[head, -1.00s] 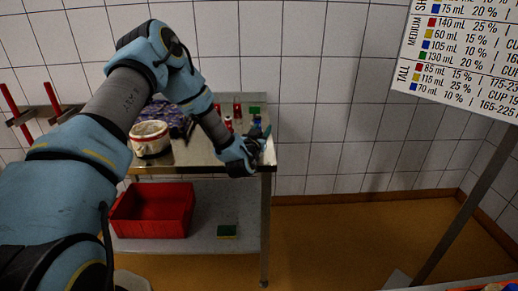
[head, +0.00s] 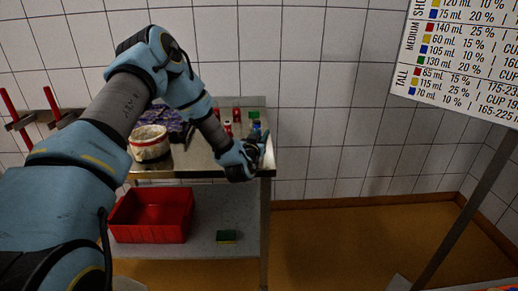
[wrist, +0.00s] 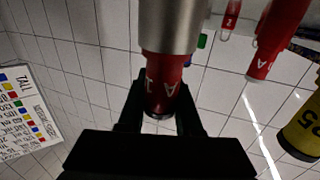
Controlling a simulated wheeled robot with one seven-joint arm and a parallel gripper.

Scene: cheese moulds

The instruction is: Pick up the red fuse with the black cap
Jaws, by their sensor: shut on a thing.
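My gripper (wrist: 160,100) is shut on a red fuse (wrist: 165,92) with white lettering. In the head view my gripper (head: 262,152) is at the right end of the metal table, and the held fuse is too small and hidden there to tell. Another red fuse (wrist: 278,38) with white lettering is at the right of the wrist view, its far end cut off. A smaller red one (wrist: 231,20) is beside it.
The metal table (head: 200,160) also bears a cream pot (head: 150,143), small red pieces (head: 237,114), a green piece (head: 254,113) and a purple cloth (head: 172,122). A yellow-and-black cylinder (wrist: 302,132) shows in the wrist view.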

